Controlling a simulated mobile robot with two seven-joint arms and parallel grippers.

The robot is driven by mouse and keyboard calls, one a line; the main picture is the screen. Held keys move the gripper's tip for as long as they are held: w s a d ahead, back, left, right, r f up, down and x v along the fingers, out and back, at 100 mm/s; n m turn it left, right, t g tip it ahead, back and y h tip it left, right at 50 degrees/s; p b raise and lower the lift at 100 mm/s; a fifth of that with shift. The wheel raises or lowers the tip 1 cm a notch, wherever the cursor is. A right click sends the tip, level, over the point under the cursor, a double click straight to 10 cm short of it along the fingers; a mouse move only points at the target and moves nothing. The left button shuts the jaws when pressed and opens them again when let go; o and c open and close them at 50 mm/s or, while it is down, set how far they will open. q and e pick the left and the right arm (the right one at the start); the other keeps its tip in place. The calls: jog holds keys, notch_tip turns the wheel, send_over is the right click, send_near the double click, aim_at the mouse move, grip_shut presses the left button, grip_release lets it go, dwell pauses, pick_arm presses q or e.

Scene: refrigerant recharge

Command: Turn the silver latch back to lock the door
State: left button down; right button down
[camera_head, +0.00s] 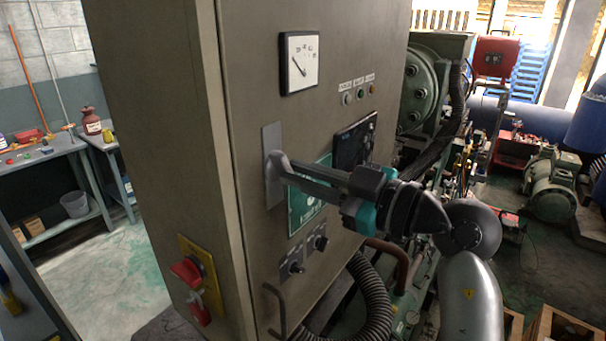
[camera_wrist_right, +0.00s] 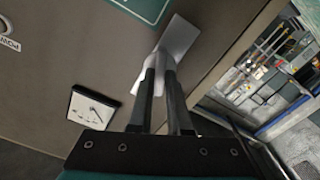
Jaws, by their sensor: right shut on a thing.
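The grey-brown cabinet door (camera_head: 255,60) stands flush with its frame, as far as I can tell. The silver latch (camera_head: 272,155) is a small lever on a pale metal plate on the door's left part; it also shows in the right wrist view (camera_wrist_right: 178,38). My right gripper (camera_head: 284,170) reaches in from the right with its fingers shut on the latch lever. In the right wrist view the two dark fingers (camera_wrist_right: 162,72) close around the lever, hiding part of it. My left gripper is not in view.
A white gauge (camera_head: 299,62) sits above the latch. A green sign (camera_head: 302,212) and a dark display (camera_head: 354,142) lie behind my gripper. A red switch (camera_head: 188,270) is on the cabinet's side. A bar handle (camera_head: 272,312) sticks out below. Machinery stands at the right.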

jog(key=shift+m, duration=0.4)
jog(key=m, duration=0.3)
jog(key=c, duration=0.9)
grip_release()
jog(key=shift+c, duration=0.2)
jog(key=v, duration=0.9)
jog(key=shift+f, duration=0.1)
